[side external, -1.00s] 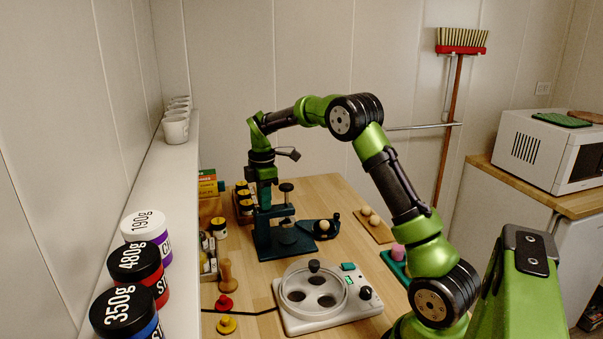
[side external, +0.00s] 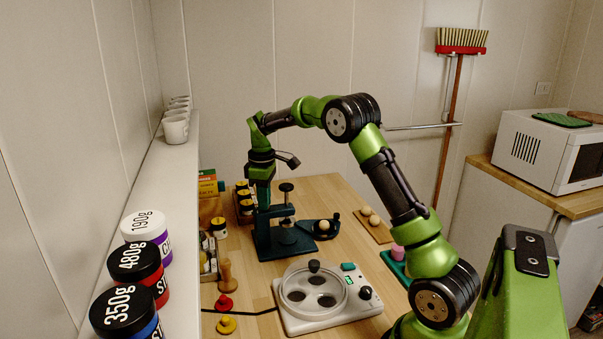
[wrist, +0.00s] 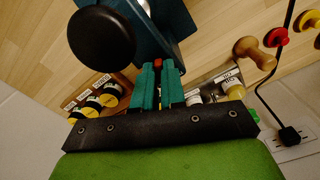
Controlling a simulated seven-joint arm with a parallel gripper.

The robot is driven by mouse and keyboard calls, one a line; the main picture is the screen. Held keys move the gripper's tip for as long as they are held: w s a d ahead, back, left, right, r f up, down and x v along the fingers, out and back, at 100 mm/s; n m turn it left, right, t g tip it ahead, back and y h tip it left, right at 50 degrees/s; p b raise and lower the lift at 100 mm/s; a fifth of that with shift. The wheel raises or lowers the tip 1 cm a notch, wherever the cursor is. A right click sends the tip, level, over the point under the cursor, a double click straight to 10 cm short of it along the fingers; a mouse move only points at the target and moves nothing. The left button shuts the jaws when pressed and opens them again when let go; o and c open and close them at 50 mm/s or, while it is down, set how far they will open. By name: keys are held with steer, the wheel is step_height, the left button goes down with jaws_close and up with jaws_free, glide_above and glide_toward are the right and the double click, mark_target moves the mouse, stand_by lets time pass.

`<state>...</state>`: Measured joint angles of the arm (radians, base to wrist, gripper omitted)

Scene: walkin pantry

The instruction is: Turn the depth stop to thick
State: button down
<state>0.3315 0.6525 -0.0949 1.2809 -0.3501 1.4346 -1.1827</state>
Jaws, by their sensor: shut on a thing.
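The dark teal press (side external: 283,239) stands upright on the wooden table in the side external view, with a black round knob (side external: 286,188) on top. In the wrist view this knob (wrist: 100,38) is large at the upper left, beside part of the press body (wrist: 172,28). My gripper (wrist: 158,72) has its teal fingers close together, shut on a small part at the press. A bit of red (wrist: 158,62) shows between the fingertips; it may be the depth stop. Its markings and setting are hidden. In the side external view my gripper (side external: 263,200) points down at the press's left side.
A white appliance (side external: 325,305) with round wells stands in front of the press. A wooden tamper (side external: 226,275) and red (side external: 224,303) and yellow knobs (side external: 226,325) are at the front left.

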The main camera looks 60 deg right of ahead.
stand_by(0.4)
steer(key=c, duration=1.2)
jaws_free()
steer(key=shift+r, duration=0.1)
step_height(320, 180, up, 17)
